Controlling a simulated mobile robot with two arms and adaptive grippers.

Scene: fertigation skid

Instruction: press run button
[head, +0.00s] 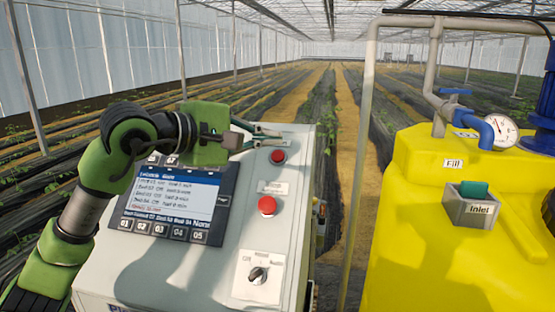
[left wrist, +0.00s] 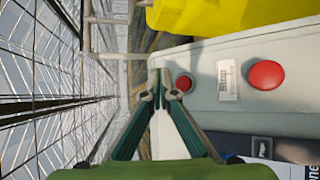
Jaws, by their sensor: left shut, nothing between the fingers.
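The light grey control panel (head: 225,262) stands at the centre left in the head view. A smaller red button (head: 278,157) is near its top right edge, and a larger red button (head: 267,206) sits below it. The left wrist view shows the smaller button (left wrist: 184,83), the larger one (left wrist: 266,75) and a label between them (left wrist: 227,80) that seems to read "Stop". I cannot make out a label reading run. My left gripper (head: 284,142) is shut and empty, its tips just beyond the smaller button; contact with the panel is not clear.
A screen with numbered keys (head: 172,200) lies left of the buttons, partly under my left arm. A rotary switch (head: 257,275) is at the panel's lower right. A yellow tank (head: 420,230) with pipes and a gauge (head: 501,132) stands right. A gap separates panel and tank.

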